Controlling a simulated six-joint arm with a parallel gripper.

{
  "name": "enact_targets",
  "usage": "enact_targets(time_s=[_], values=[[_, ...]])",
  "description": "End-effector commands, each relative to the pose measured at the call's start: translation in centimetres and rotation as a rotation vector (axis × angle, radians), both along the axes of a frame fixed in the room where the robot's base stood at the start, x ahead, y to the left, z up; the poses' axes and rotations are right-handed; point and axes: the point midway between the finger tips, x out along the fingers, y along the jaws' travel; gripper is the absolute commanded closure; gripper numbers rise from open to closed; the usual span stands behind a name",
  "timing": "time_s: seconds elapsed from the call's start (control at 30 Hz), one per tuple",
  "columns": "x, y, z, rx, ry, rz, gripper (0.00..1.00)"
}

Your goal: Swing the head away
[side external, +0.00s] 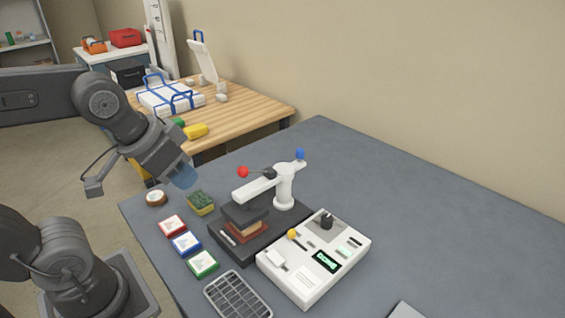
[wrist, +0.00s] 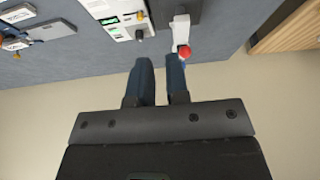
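The machine's head is a white arm (side external: 258,185) on a white post (side external: 284,188), with a dark block (side external: 244,214) beneath its outer end. A red ball (side external: 243,172) on a dark lever and a blue ball (side external: 300,154) sit at its top. The arm lies over a black base (side external: 230,250) holding a brown stacked piece (side external: 247,231). My gripper (side external: 186,178) is left of the head, above the table and apart from it. In the wrist view my gripper (wrist: 159,60) has two dark blue fingers spread with nothing between them. The red ball (wrist: 184,52) shows beyond the right finger.
A white control box (side external: 315,265) stands right of the base. A wooden bench (side external: 262,108) stands behind.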

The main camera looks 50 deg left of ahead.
Motion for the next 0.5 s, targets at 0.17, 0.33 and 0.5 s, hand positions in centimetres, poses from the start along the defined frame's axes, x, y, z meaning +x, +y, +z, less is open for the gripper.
enact_targets(time_s=[0.17,0.33,0.5], values=[[4.5,0.3,3.5,-0.04,0.067,0.093,0.67],[10.7,0.8,6.7,-0.088,0.157,0.226,0.51],[17.2,1.4,8.1,-0.127,0.243,0.365,0.5]])
